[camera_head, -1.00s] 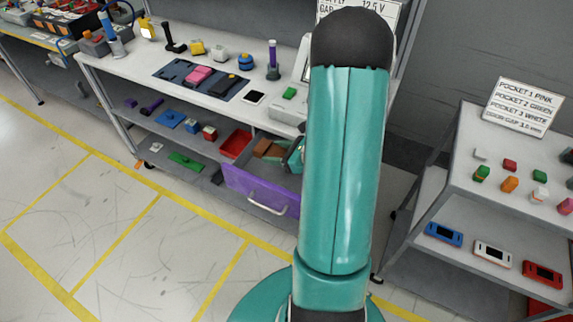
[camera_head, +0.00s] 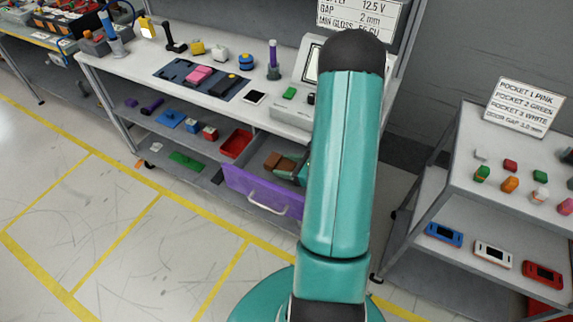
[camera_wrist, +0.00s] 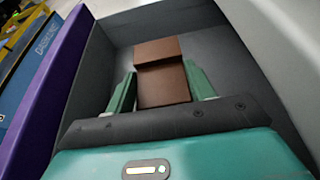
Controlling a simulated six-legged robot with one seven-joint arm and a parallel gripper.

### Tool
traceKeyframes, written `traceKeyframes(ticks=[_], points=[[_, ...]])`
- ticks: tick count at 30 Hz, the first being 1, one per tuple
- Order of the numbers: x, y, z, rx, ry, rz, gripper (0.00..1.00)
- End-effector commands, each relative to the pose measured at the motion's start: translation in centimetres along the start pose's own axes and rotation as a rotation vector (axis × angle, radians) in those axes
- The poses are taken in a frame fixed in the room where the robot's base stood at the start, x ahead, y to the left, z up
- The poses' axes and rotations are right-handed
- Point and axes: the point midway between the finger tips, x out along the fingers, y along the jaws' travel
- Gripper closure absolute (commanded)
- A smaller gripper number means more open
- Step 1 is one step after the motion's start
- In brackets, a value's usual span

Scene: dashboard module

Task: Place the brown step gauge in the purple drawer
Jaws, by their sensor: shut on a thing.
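The brown step gauge (camera_wrist: 163,82) is a two-level block between the two green fingers of my gripper (camera_wrist: 159,72), which is shut on it. In the wrist view the grey inner walls and floor of the open drawer surround it. Whether the gauge touches the drawer floor I cannot tell. The purple drawer (camera_head: 258,192) is pulled out under the bench in the head view, and its purple front also shows at left in the wrist view (camera_wrist: 50,95). The gauge shows inside it in the head view (camera_head: 284,163). My arm hides the drawer's right part and most of the gripper.
A red tray (camera_head: 236,144) sits on the lower shelf left of the drawer. Blue, green and purple parts lie farther left there. The bench top (camera_head: 215,103) above holds several items. A second rack (camera_head: 452,190) stands at right. The floor in front is clear.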

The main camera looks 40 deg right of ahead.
Motion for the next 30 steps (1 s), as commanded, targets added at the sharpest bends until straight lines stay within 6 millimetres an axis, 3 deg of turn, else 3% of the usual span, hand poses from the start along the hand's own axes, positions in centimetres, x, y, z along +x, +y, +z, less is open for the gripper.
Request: traceKeyframes(ticks=[11,12,15,26,30], points=[[0.3,0.0,-0.7,0.0,0.0,0.0,0.7],[0.3,0.0,-0.8,0.0,0.0,0.0,0.4],[0.3,0.1,-0.8,0.001,0.001,0.001,0.24],[0.2,0.2,-0.5,0.003,0.002,0.003,0.24],[-1.0,0.1,0.3,0.002,0.002,-0.001,0.24]])
